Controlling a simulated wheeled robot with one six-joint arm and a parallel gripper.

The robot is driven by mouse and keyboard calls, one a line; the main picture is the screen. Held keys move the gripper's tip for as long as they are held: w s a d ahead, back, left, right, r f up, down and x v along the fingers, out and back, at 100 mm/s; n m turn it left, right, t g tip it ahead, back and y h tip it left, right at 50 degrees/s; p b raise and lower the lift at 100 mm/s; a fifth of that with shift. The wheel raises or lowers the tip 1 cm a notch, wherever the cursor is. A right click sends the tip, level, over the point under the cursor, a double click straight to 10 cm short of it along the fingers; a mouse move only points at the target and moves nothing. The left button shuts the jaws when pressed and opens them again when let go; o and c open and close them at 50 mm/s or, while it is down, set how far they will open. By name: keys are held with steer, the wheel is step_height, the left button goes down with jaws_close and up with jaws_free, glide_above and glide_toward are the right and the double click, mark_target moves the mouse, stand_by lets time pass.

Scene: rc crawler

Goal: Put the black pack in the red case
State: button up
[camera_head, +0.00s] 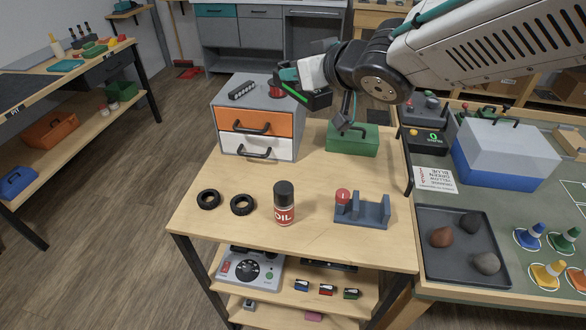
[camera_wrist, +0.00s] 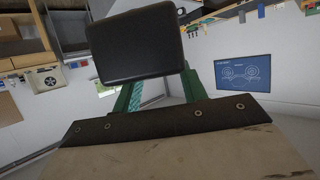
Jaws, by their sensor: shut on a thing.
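My gripper (camera_head: 298,88) is raised over the drawer cabinet, its green fingers shut on a black pack (camera_head: 318,99). In the wrist view the black pack (camera_wrist: 138,42) is a dark rounded block held between the green fingers (camera_wrist: 158,88). An orange-red case (camera_head: 50,131) sits at far left on the lower shelf of the left bench, well away from my gripper.
The drawer cabinet (camera_head: 256,148) and a green case (camera_head: 353,141) stand on the wooden table (camera_head: 330,240). Tyres, an oil bottle (camera_head: 284,204) and a grey stand (camera_head: 362,212) are nearer its front. A blue case (camera_head: 16,182) sits near the orange-red one. Open floor (camera_head: 130,185) lies between the benches.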

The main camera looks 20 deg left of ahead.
step_height(320, 180, down, 25)
steer(key=shift+r, duration=0.15)
steer(key=shift+s, duration=0.1)
steer(key=o, duration=1.2)
steer(key=shift+s+d+r, duration=0.1)
steer(key=shift+s+d, duration=0.05)
steer(key=shift+d, duration=0.05)
steer(key=v, duration=1.1)
steer(key=shift+d+r, duration=0.1)
steer(key=shift+d, duration=0.1)
